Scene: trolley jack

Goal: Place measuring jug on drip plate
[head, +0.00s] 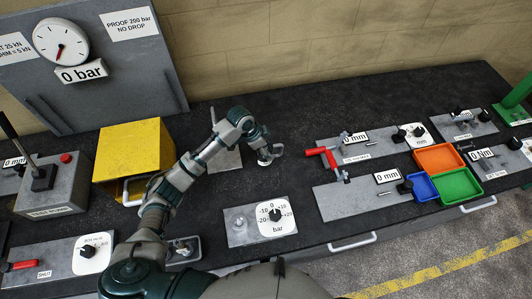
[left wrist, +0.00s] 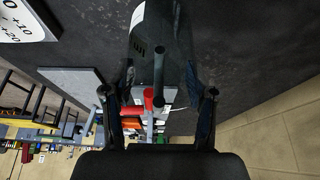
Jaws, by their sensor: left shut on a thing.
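My left gripper (head: 264,146) is out over the dark bench top, right of the yellow box. In the left wrist view its fingers (left wrist: 158,95) are closed around a grey, see-through vessel with dark marks, which looks like the measuring jug (left wrist: 150,30). In the head view only a small pale part of the jug (head: 268,155) shows by the fingers. A plain grey plate (head: 228,160), which looks like the drip plate, lies left of the gripper, partly hidden by my arm. A grey plate (left wrist: 75,82) also shows in the left wrist view. My right gripper is not in view.
A yellow box (head: 128,150) stands left of my arm. A bar dial panel (head: 258,222) lies nearer the front. Right of the gripper are a red clamp (head: 326,155) and orange (head: 438,157), blue and green trays. The bench is clear behind the gripper.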

